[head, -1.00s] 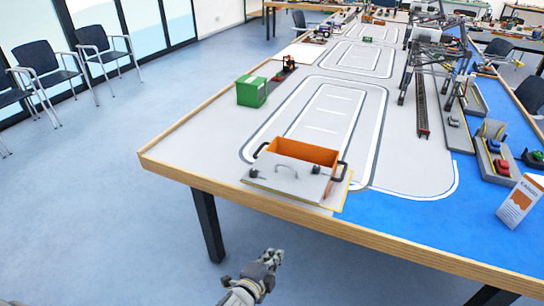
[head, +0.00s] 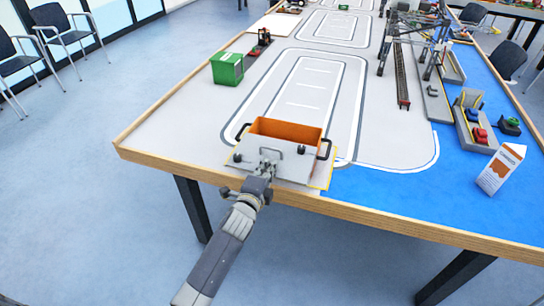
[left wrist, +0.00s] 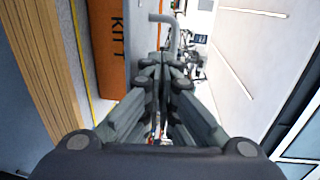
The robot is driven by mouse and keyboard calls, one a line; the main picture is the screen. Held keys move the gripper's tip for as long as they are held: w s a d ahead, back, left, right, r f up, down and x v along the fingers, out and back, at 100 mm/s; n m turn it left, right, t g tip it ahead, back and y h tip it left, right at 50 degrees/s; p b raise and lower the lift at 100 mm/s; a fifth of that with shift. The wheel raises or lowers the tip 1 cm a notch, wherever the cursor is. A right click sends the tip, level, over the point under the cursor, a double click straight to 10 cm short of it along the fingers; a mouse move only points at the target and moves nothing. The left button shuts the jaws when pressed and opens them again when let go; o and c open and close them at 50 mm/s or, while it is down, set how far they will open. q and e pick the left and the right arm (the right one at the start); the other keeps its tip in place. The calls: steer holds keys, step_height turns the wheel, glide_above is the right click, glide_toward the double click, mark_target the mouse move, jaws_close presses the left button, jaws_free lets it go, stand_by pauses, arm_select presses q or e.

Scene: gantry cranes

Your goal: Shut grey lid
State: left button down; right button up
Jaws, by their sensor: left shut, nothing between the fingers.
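The lid has a grey loop handle, which shows as a bent bar (left wrist: 166,20) in the left wrist view. My left gripper (head: 265,168) is shut and empty, its tips at the lid near the handle. I cannot tell whether they touch it. My right gripper is not in view.
A green box (head: 228,68) stands behind and left of the orange box. A white and orange carton (head: 501,168) stands on the blue area at right. A gantry crane (head: 415,40) stands farther back. The wooden table edge (head: 400,226) runs along the front.

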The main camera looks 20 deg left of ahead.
mark_target(272, 158)
arm_select(q)
steer(key=shift+w+r, duration=0.2)
steer(key=shift+w, duration=0.45)
steer(key=shift+w+r, duration=0.2)
steer(key=shift+w, duration=0.9)
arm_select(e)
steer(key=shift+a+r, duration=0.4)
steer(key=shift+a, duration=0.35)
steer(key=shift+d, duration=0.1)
